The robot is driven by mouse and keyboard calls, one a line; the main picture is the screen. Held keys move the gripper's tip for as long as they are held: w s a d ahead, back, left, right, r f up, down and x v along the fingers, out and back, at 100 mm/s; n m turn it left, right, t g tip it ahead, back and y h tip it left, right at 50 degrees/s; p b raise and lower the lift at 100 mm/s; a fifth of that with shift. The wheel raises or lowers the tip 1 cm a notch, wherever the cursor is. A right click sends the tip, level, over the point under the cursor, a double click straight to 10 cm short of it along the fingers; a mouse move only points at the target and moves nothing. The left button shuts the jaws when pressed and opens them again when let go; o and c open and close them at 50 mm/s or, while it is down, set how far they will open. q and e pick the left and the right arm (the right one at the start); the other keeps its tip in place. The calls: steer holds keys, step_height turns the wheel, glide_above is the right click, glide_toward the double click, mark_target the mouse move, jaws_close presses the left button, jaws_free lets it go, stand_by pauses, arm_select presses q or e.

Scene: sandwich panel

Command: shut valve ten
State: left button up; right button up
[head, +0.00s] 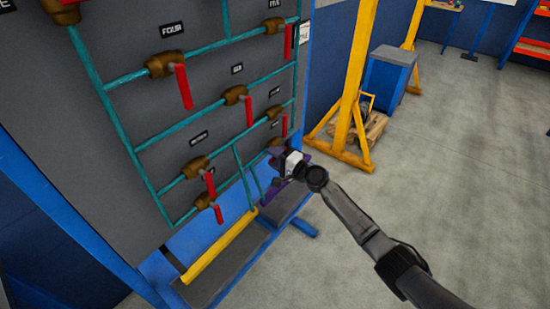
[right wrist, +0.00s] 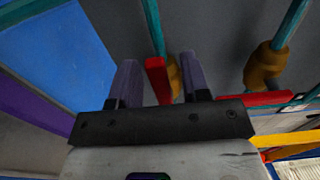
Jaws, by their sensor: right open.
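A grey panel (head: 130,130) carries teal pipes with brass valves and red lever handles. The label for ten is not readable in the head view. My right gripper (head: 284,163) is at the panel's lower right, by a brass valve (head: 274,143) whose handle it mostly hides. In the right wrist view my right gripper (right wrist: 160,82) is open. A red handle (right wrist: 156,78) shows between its fingers, nearer the left one, with part of its brass body (right wrist: 173,76) behind. I cannot tell whether a finger touches it. My left gripper is not in view.
Another valve (right wrist: 264,66) with a red handle (right wrist: 268,98) is beside the right finger. More handles (head: 249,112) hang left of the gripper. A yellow bar (head: 220,246) lies along the panel's foot. A yellow frame (head: 345,125) stands behind; the floor (head: 440,180) at right is clear.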

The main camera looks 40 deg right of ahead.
steer(key=shift+c, duration=0.2)
steer(key=c, duration=0.5)
jaws_close()
